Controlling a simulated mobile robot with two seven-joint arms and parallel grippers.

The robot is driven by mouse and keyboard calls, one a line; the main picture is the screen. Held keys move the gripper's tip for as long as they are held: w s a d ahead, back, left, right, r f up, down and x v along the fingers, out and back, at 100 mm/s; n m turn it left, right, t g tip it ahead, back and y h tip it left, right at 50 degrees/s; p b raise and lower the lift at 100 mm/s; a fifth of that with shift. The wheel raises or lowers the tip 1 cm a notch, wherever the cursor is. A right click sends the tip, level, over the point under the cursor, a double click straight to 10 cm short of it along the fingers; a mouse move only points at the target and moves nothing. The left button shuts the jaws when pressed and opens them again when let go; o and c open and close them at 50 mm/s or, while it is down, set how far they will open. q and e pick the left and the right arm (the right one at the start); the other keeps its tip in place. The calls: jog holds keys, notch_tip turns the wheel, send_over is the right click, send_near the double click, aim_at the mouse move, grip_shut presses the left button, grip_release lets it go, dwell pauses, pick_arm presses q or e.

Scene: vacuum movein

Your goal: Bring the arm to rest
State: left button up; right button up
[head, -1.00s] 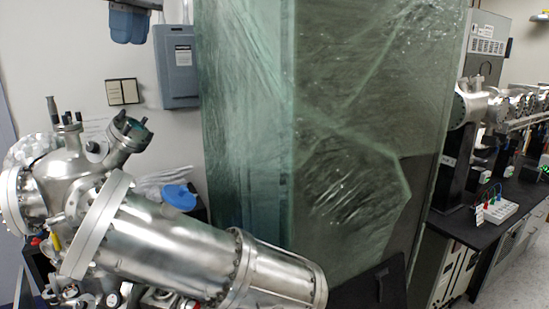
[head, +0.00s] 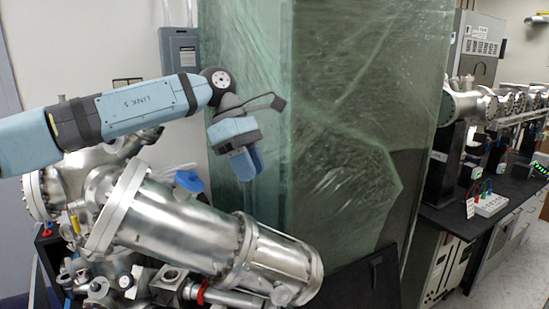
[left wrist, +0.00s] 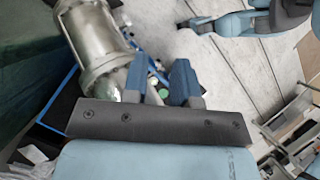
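My left arm comes in from the left in the head view, light blue with dark joints. My left gripper (head: 247,163) hangs at its end with blue fingers pointing down, in front of the green translucent sheet and above the metal chamber. In the left wrist view the two fingers (left wrist: 160,82) stand apart with nothing held between them. My right gripper cannot be made out in either view.
A silver vacuum chamber (head: 180,235) fills the lower left, below my left arm. A tall green translucent sheet (head: 340,110) stands behind the gripper. A grey electrical box (head: 181,50) hangs on the wall. A black bench (head: 465,220) with instruments is at right.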

pick_arm(q)
jog(key=s+d+f+n+g+h, duration=0.4)
jog(key=s+d+f+n+h, duration=0.45)
jog(key=d+f+h, duration=0.45)
jog(key=s+a+f+m+t+y, duration=0.25)
jog(key=a+f+m+t, duration=0.45)
jog(key=f+m+t, duration=0.8)
jog(key=s+a+f+m+t+y, duration=0.1)
jog(key=a+f+m+t+y, duration=0.5)
jog(key=m, duration=1.5)
jog(key=s+a+f+n+g+y, duration=0.1)
jog(key=s+a+f+n+y, duration=0.2)
jog(key=s+a+f+n, duration=0.2)
jog(key=s+a+f+n+g+y, duration=0.1)
jog(key=s+a+f+n+y, duration=0.2)
jog(key=s+a+f+n, duration=0.3)
jog(key=s+a+f, duration=0.4)
jog(key=s+f, duration=0.4)
jog(key=f, duration=0.1)
jog(key=shift+a+f+g, duration=0.3)
jog(key=shift+f, duration=0.05)
pick_arm(e)
jog(key=shift+s+f, duration=0.2)
jog(key=shift+s, duration=0.15)
jog(key=shift+w, duration=0.15)
